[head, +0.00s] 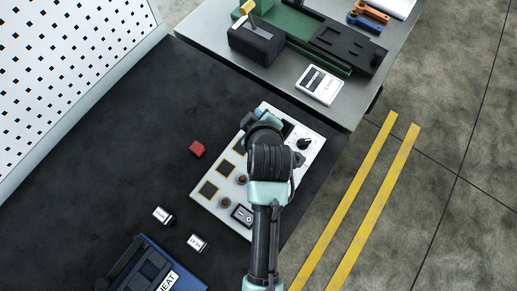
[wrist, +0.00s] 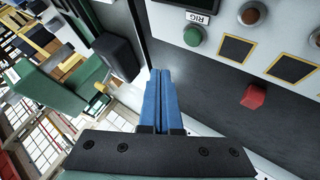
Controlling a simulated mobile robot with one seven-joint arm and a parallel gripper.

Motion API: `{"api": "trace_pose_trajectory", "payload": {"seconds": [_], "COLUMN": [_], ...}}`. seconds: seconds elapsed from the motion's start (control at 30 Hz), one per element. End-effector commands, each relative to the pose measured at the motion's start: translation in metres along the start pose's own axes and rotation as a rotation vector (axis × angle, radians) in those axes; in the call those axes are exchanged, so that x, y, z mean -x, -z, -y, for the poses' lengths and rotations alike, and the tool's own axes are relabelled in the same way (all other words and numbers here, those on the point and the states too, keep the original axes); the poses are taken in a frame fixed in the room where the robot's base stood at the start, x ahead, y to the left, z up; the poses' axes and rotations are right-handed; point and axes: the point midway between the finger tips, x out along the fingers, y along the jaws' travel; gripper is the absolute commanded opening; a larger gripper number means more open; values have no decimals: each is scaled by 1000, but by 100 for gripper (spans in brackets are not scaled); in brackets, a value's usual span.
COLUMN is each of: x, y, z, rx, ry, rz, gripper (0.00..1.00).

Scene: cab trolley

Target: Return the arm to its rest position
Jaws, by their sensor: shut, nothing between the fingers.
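My gripper (wrist: 162,98) has blue fingers pressed together with nothing between them in the wrist view. In the head view my arm reaches up from the bottom edge over a light control panel (head: 215,202), and the gripper (head: 259,112) is mostly hidden by my wrist near the panel's far edge. The wrist view shows part of the panel (wrist: 285,55) at upper right, with a green button (wrist: 193,36) just above and right of the fingertips. I cannot tell whether the fingers touch anything.
A red block (head: 197,148) lies on the dark bench top (head: 120,150), left of the panel. Two small labelled blocks (head: 163,215) (head: 198,242) and a blue HEAT case (head: 130,270) are nearer. A grey table (head: 215,25) bears several items. The floor at right is clear.

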Motion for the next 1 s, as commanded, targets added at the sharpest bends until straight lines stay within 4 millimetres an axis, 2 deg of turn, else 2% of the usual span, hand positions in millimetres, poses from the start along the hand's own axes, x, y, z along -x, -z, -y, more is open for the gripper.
{"api": "trace_pose_trajectory", "payload": {"seconds": [0.1,0.67,0.73,0.77,0.87,0.97,1.0], "x": [9,8,9,10,21,45,58], "y": [6,6,10,13,38,78,97], "z": [-6,-6,-10,-15,-45,-92,-112], "rx": [0,0,-5,-10,-44,-108,-138], "ry": [0,0,-11,-22,-93,-205,-254], "rz": [0,0,-8,-16,-68,-165,-215], "gripper": [0,0,0,0,0,0,0]}}
